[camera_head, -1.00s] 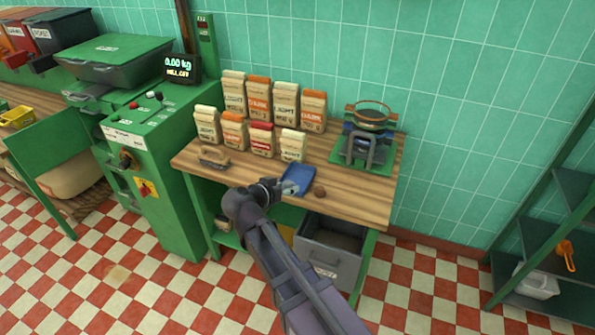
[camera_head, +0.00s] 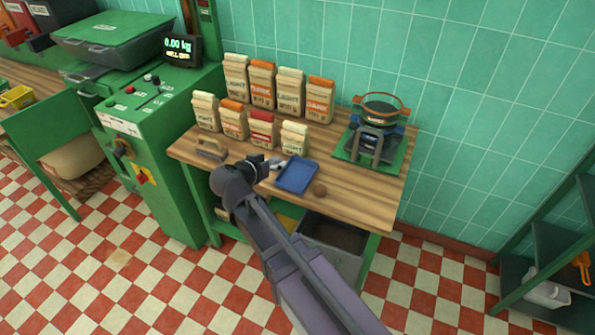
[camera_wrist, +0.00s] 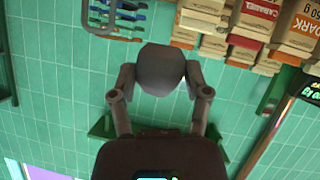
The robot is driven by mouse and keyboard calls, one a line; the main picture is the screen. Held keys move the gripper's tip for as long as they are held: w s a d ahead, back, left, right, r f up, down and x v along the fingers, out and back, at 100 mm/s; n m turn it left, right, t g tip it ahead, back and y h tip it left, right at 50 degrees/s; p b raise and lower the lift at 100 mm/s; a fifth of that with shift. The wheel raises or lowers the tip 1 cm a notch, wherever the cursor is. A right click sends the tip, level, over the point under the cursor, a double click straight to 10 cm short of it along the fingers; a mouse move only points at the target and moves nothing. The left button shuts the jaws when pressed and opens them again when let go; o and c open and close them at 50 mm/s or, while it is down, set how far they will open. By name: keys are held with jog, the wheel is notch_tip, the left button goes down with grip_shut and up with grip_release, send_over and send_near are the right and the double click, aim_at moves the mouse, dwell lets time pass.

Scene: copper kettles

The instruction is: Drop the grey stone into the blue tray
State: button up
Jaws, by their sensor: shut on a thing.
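A grey, rounded stone (camera_wrist: 161,68) is held between the two fingers of my gripper (camera_wrist: 160,80) in the wrist view. In the head view my gripper (camera_head: 275,163) is at the left edge of the blue tray (camera_head: 298,176), seemingly above the table. Its exact height is hard to tell. The stone is too small and partly hidden there to make out clearly. The blue tray lies flat near the front of the wooden table and looks empty.
Several paper bags (camera_head: 263,128) stand behind. A wooden-handled tool (camera_head: 211,150) lies left. A green-based stand (camera_head: 375,145) is at the back right.

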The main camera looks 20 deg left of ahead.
aim_at(299, 180)
jog(key=shift+w+d, duration=0.1)
jog(key=shift+w, duration=0.1)
jog(key=shift+w, duration=0.1)
jog(key=w+d+f+m+g+h+b, duration=0.1)
jog(key=w+f+m+h+b, duration=0.2)
jog(key=w+f+b, duration=0.7)
jog(key=shift+w+d+f+m+h+b, duration=0.3)
jog(key=shift+w+f+b, duration=0.15)
jog(key=shift+w, duration=1.9)
jog(key=shift+f+b, duration=3)
jog(key=o, duration=1.3)
